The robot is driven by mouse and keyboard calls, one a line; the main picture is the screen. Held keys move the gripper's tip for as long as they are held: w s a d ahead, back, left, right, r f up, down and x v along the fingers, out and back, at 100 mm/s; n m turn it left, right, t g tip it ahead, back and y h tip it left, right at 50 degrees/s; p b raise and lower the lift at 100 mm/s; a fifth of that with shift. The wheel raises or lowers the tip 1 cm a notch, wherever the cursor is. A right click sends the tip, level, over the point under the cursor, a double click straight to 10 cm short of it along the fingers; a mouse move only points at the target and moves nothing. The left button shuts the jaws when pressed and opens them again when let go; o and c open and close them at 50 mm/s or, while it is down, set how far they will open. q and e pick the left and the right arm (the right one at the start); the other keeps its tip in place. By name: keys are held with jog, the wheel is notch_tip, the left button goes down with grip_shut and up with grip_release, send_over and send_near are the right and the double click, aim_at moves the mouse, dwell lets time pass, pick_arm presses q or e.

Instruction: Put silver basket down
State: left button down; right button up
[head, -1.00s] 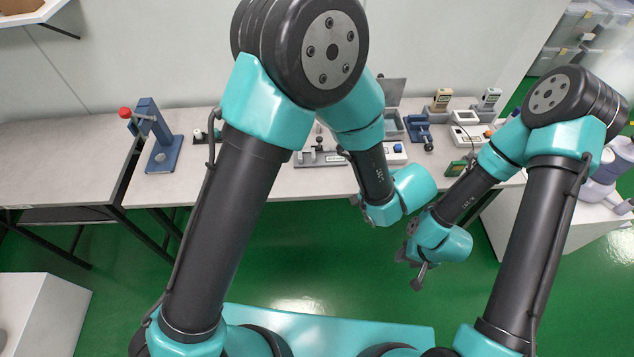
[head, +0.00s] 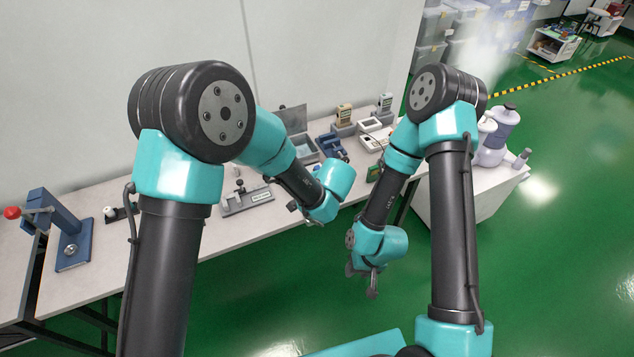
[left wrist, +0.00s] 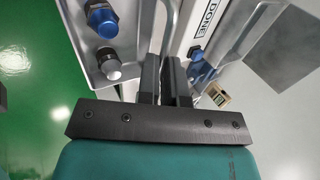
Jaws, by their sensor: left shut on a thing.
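The silver basket (left wrist: 140,38) fills the upper part of the left wrist view, with silver walls and a "DONE" label (left wrist: 208,18). Green floor shows beyond the basket. In the head view my left gripper (head: 312,217) is at the bench's front edge, largely hidden behind its wrist, and I cannot make out the basket there. My right gripper (head: 363,280) hangs over the floor, its jaw opening unclear.
The long grey bench (head: 245,225) carries a blue press (head: 68,232) with a red knob, a metal fixture (head: 246,198), an open grey case (head: 303,148) and several testers. A white side cabinet (head: 450,208) with bottles stands at the right. Green floor (head: 570,230) is open at the right.

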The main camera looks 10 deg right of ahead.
pick_arm(q)
jog(key=w+d, duration=0.2)
jog(key=w, duration=0.4)
jog(key=shift+w+f, duration=0.3)
jog(key=shift+w, duration=0.05)
jog(key=shift+w+f, duration=0.2)
jog(key=shift+f, duration=0.7)
jog(key=shift+w+f, duration=0.2)
jog(key=shift+f, duration=0.7)
jog(key=c, duration=1.3)
grip_release()
jog(key=shift+o, duration=0.2)
jog(key=v, duration=1.2)
